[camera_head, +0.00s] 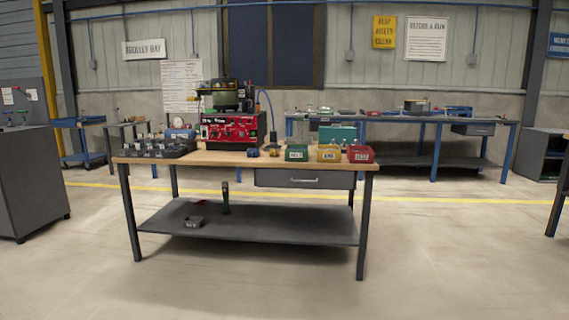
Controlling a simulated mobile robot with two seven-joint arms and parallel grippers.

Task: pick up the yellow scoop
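A workbench (225,158) with a wooden top stands ahead of me, a few steps away across open floor. A small yellowish thing (275,153) lies on the bench top, left of the green bin; it is too small to tell whether it is the yellow scoop. A yellow bin (329,154) stands between a green bin (297,154) and a red bin (360,155) at the right of the bench top. Neither of my grippers shows in the head view.
A red machine (228,130) stands at the back of the bench, with a dark tray (157,147) of parts to its left. A grey cabinet (30,180) stands at the far left. The floor (200,290) before the bench is clear. Another bench (400,118) is behind.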

